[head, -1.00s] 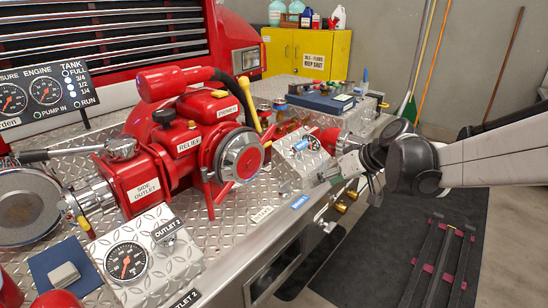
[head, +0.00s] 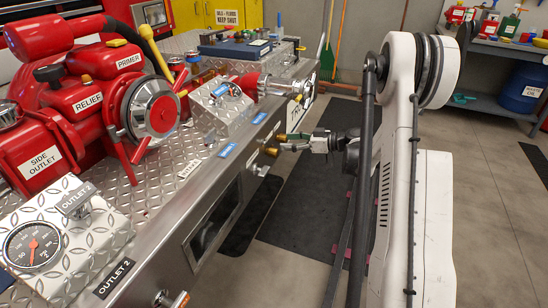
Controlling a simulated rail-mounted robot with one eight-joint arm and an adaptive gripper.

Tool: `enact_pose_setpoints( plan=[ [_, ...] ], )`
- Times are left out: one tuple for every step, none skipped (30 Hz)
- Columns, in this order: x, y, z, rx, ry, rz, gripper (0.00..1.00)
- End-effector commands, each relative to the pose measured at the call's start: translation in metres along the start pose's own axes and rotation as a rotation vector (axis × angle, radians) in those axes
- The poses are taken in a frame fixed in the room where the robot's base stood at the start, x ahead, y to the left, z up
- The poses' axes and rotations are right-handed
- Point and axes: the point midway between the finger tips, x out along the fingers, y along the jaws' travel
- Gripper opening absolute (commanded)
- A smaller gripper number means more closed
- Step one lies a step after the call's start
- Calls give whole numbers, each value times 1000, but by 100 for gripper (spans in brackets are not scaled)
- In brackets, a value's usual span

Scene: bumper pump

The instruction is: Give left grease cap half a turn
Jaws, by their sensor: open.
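Two small brass caps stick out from the front face of the steel bumper (head: 215,185) in the head view. I take the nearer, left one (head: 270,152) as the left grease cap; the other brass cap (head: 281,137) is just beyond it. My gripper (head: 292,143) comes in from the right, level with the caps. It is open, its fingertips close to both caps. At this size I cannot tell whether a finger touches or straddles either one.
A silver fitting (head: 259,169) sits left of the caps on the same face. The red pump (head: 90,100) and a tread-plate box (head: 222,108) stand on the bumper top. A dark mat (head: 310,190) lies on the floor. A workbench (head: 505,75) stands at the back right.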

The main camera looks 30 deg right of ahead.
Motion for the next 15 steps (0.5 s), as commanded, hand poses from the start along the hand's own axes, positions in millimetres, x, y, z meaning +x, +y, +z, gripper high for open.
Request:
enact_pose_setpoints(
  plan=[
    [-6,10,21,-25,32,5,52],
    [-9,14,30,-42,51,7,52],
    [-14,20,42,-65,76,11,52],
    [-17,24,50,-83,94,14,52],
    [-21,26,58,-98,111,16,52],
    [-25,30,68,-118,132,20,52],
    [-28,32,74,-133,147,23,52],
    [-31,34,80,-146,160,26,52],
    [-34,36,87,-162,176,30,52],
    [-36,37,92,-171,185,32,52],
    [-38,38,96,-180,193,34,52],
    [-40,38,99,-190,203,36,52],
    [-41,38,101,-195,208,37,52],
    [-42,39,103,-198,212,38,52],
    [-42,39,104,-202,215,39,52]
  ],
)
